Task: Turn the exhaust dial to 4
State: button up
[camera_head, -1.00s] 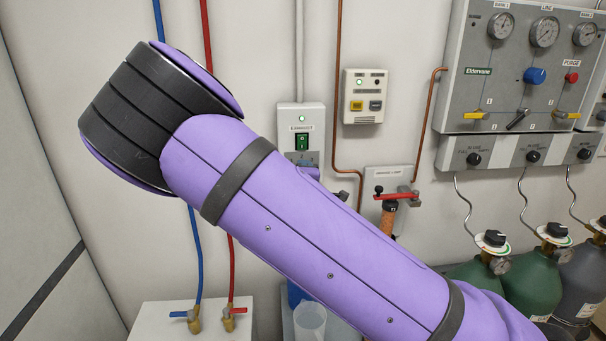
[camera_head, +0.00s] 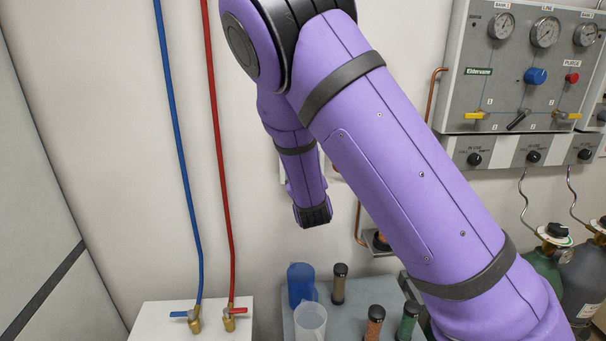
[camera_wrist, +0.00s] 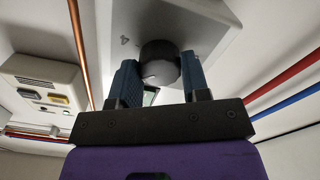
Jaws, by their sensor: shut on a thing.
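The exhaust dial (camera_wrist: 160,62) is a round dark knob on a pale grey box (camera_wrist: 205,28), seen close up in the wrist view. A thin white pointer line shows on its face, but I cannot read the number it points to. My gripper (camera_wrist: 159,76) has one blue-grey finger on each side of the knob and is shut on it. Part of the green switch shows between the fingers, below the knob in the picture. In the head view my arm hides the dial and nearly all of the exhaust box.
A control box with yellow and grey buttons (camera_wrist: 42,92) and a copper pipe (camera_wrist: 80,45) are left of the gripper in the wrist view. In the head view, a blue cup (camera_head: 301,282), a clear beaker (camera_head: 310,320) and capped tubes stand below. The gas panel (camera_head: 520,65) is right.

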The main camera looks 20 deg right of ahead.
jog(key=shift+a+r+m, duration=0.1)
jog(key=shift+a+m, duration=0.05)
jog(key=shift+m, duration=4.65)
jog(key=o, duration=0.9)
jog(key=s, duration=0.3)
jog(key=s+a, duration=0.1)
jog(key=s, duration=0.3)
jog(key=s+a, duration=0.1)
jog(key=s, duration=0.2)
jog(key=shift+s+a, duration=0.1)
jog(key=shift+s, duration=0.25)
